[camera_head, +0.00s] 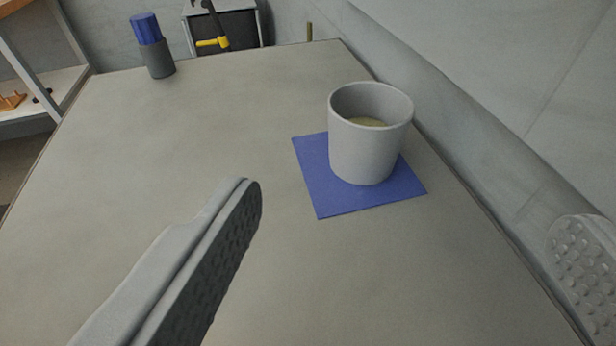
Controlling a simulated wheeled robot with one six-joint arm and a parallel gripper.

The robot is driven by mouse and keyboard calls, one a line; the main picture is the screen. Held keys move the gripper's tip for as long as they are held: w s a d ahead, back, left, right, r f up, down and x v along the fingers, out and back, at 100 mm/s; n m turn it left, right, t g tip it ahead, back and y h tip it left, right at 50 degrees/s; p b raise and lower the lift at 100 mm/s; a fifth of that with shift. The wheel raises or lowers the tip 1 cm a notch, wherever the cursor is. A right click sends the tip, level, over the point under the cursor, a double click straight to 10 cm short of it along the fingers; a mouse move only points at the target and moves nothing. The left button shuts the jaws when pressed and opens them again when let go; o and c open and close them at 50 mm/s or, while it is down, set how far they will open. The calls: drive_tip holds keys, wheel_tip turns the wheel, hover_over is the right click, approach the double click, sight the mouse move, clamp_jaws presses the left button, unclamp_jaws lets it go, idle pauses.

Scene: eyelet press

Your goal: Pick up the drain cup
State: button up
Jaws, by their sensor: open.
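The drain cup (362,152) looks like a light grey, open-topped cylinder. It stands upright on a blue square mat (325,193) near the right edge of the table. Something yellowish (368,122) shows inside it. My gripper (405,215) is open and empty. Its left finger is at the lower left and its right finger is at the right edge of the picture, partly cut off. The cup is ahead of the fingers, between them in the picture and apart from both.
The grey table (180,150) is mostly clear. A dark grey holder with a blue top (153,47) stands at its far left corner. A hammer-like tool with a yellow part (213,42) shows at the far edge. A wall (480,70) runs close along the right. Shelves (60,85) stand at the left.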

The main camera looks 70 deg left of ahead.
drive_tip(key=f+g, duration=0.1)
approach(369, 94)
drive_tip(key=shift+w+a+f, duration=0.4)
drive_tip(key=shift+a, duration=0.2)
drive_tip(key=shift+x, duration=2.7)
drive_tip(key=shift+s, duration=0.1)
drive_tip(key=c, duration=1)
drive_tip(key=shift+r, duration=0.15)
